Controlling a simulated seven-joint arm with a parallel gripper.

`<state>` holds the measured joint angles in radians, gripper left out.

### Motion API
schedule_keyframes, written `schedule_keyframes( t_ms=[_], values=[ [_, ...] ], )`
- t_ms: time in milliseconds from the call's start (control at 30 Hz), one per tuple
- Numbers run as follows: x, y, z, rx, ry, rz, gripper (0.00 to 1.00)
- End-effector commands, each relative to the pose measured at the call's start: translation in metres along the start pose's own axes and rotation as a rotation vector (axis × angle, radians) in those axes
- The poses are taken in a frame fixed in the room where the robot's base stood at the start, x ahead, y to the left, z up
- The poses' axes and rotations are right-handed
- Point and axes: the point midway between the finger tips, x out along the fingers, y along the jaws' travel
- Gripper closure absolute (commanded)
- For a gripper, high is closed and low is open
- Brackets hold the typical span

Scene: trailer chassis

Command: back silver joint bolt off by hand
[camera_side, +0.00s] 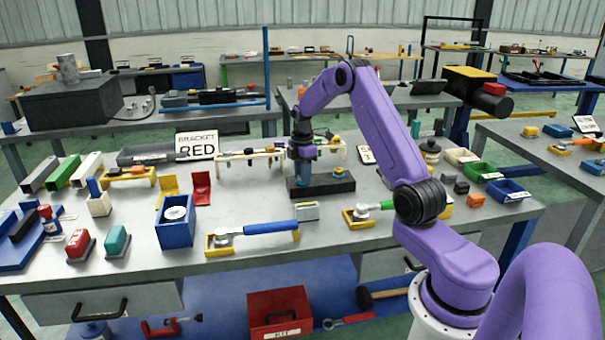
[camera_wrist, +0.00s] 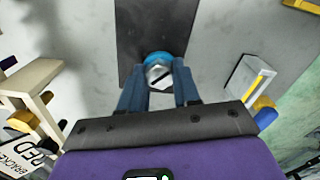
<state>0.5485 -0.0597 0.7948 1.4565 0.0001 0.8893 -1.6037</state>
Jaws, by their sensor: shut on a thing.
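The silver joint bolt (camera_wrist: 157,72) shows in the wrist view as a bright head with a dark stripe across it, beside a blue collar (camera_wrist: 160,57). My gripper (camera_wrist: 159,84) is shut on the bolt, with one blue finger on each side. The bolt stands at a black base block (camera_wrist: 133,38). In the side view my gripper (camera_side: 302,180) points straight down at the left part of the black block (camera_side: 325,190), and its fingers hide the bolt there. A second joint with a blue collar and orange top (camera_side: 338,172) stands on the block's right part.
A small grey box (camera_side: 305,211) and a blue-handled tool (camera_side: 270,227) lie in front. A blue bin (camera_side: 175,234) stands front left. Bare table lies left of the block.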

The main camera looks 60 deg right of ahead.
Motion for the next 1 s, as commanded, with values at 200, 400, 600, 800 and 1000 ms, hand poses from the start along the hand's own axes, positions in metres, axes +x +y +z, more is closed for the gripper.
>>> schedule_keyframes(
  t_ms=[200, 400, 600, 800, 1000],
  values=[
    [0.0042, -0.0031, 0.001, -0.02, 0.0, -0.013, 0.99],
    [0.0042, -0.0031, 0.0011, -0.02, 0.0, -0.012, 0.99],
    [0.004, -0.0029, 0.0011, -0.019, 0.0, -0.012, 0.43],
    [0.0021, -0.0014, 0.0006, -0.019, 0.0, -0.006, 0.43],
    [-0.0045, -0.0001, 0.0004, -0.02, 0.0, -0.001, 0.43]
  ],
)
